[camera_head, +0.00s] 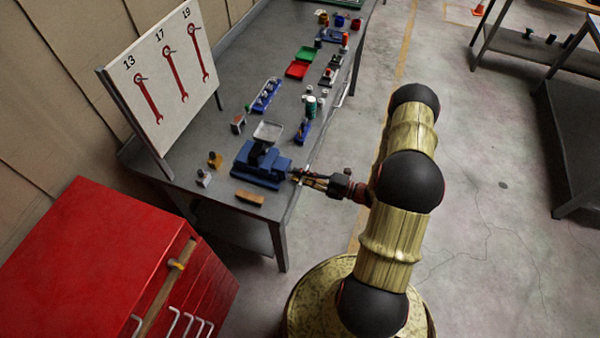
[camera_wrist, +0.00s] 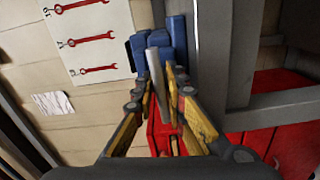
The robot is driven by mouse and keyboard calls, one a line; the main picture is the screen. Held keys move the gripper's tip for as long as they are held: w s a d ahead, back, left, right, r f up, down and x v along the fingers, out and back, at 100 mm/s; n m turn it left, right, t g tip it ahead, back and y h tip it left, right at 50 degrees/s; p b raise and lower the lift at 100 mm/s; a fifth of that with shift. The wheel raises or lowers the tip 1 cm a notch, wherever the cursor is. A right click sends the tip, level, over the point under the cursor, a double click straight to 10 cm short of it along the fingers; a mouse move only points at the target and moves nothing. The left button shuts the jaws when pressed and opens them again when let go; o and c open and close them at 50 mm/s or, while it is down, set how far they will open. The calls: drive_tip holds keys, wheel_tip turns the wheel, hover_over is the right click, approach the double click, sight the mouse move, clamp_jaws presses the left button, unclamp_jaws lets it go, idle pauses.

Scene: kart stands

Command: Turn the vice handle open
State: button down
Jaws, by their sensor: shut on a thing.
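The blue vice (camera_head: 260,166) stands on the near end of the grey workbench, close to its front edge. It also shows in the wrist view (camera_wrist: 178,38), straight ahead of my fingers. My gripper (camera_head: 299,176) reaches in from the right to the vice's front side. In the wrist view, my gripper (camera_wrist: 170,85) has its yellow-padded fingers on both sides of the grey vice handle (camera_wrist: 156,80), shut on it. The handle is a bar that shows lengthwise between the fingers. Its far part and the exact contact are partly hidden by the fingers.
A brown block (camera_head: 249,197) lies in front of the vice. A grey tray (camera_head: 268,131) is behind it. A red cabinet (camera_head: 110,265) stands at the lower left. A board with wrenches (camera_head: 165,75) stands at the bench's left. The floor (camera_head: 480,190) right of my arm is clear.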

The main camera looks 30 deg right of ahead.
drive_tip(key=shift+f+m, duration=0.15)
drive_tip(key=shift+m, duration=0.55)
drive_tip(key=c, duration=1.8)
unclamp_jaws()
drive_tip(key=v, duration=1.2)
